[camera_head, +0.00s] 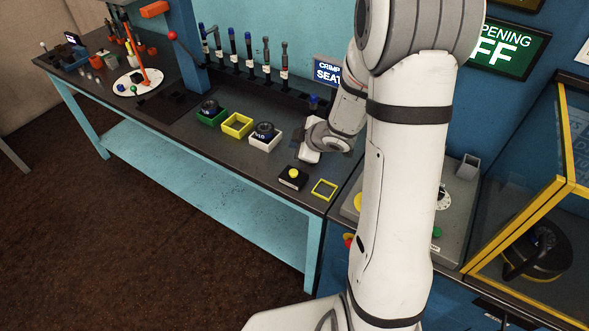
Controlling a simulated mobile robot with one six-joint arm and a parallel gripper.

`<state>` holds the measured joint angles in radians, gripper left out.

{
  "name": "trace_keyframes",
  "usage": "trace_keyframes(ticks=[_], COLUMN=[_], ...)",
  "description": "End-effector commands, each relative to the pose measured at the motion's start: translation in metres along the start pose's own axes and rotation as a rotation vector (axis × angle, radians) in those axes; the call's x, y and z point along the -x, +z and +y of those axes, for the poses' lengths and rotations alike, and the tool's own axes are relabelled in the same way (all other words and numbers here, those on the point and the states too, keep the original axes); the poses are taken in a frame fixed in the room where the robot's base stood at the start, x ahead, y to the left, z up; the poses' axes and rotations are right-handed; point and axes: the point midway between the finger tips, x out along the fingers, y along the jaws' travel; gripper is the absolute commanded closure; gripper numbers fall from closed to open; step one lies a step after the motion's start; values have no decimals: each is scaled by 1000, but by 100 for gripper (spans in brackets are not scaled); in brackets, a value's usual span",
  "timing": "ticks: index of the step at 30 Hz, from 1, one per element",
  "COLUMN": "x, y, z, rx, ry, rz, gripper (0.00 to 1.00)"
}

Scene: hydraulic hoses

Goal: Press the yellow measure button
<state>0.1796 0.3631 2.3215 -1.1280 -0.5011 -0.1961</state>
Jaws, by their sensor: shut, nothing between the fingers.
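A yellow button (293,173) sits on top of a small black box near the front edge of the dark bench. Its label is too small to read. A second yellow round part (357,201) shows on the grey panel to the right, partly hidden behind my arm. My gripper (308,155) is shut and empty above the bench, just behind and to the right of the black box. It looks apart from the yellow button. Its fingertips are small and hard to make out.
A yellow square outline (324,189) lies right of the black box. White (265,138), yellow (237,125) and green (211,115) trays stand to the left. Upright tools line the bench's back. A yellow-framed case (520,215) stands at right.

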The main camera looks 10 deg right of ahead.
Motion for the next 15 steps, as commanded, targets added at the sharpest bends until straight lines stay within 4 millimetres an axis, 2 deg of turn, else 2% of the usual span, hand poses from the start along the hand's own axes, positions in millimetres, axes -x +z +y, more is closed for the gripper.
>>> trace_keyframes(ticks=[8,15], x=[-4,-21], y=[4,16], z=[-3,-15], rx=[-2,-2], ry=[1,1], rz=[-2,-2], gripper=[100,100])
